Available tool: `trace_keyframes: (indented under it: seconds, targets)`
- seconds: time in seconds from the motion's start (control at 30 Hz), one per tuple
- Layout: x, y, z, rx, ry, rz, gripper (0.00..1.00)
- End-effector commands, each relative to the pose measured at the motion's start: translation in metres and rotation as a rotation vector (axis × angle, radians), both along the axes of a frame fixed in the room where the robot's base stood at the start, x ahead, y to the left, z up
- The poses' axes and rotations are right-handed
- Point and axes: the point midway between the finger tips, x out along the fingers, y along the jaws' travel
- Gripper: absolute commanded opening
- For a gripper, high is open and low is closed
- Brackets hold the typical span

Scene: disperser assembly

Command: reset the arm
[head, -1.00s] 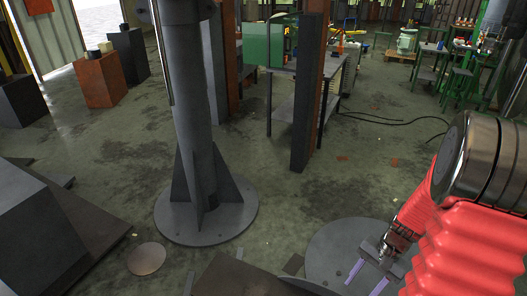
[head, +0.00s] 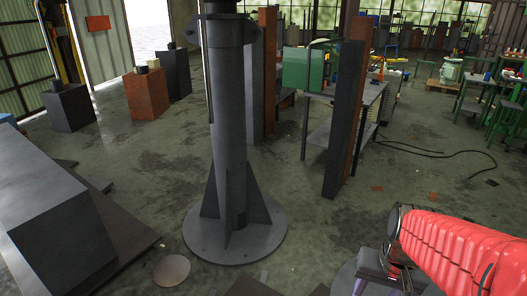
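My arm with its red ribbed cover (head: 470,250) reaches in from the right edge, low in the head view. My gripper (head: 378,282) is at the lower right, below the near end of the red cover. Purple parts of it show, but its fingertips are cut off by the bottom edge. Whether it is open or shut, or holds anything, cannot be made out.
A grey column (head: 228,130) with a round flanged base stands ahead. Right of it are an upright beam (head: 343,120) and a workbench (head: 315,135) with a green machine (head: 309,69). A dark block (head: 60,225) is at left.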

Motion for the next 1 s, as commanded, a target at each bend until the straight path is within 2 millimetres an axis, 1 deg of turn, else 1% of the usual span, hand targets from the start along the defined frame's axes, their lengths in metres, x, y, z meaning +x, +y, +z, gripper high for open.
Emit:
trace_keyframes:
  seconds: [0.03, 0.4, 0.7, 0.8, 1.0]
  targets:
    - [-0.001, 0.006, 0.008, -0.015, -0.022, 0.027, 0.47]
    - [-0.012, 0.046, 0.059, -0.096, -0.19, 0.195, 0.47]
    - [-0.019, 0.082, 0.102, -0.12, -0.353, 0.313, 0.47]
    - [-0.02, 0.09, 0.109, -0.12, -0.382, 0.342, 0.47]
    - [-0.02, 0.094, 0.109, -0.116, -0.382, 0.358, 0.47]
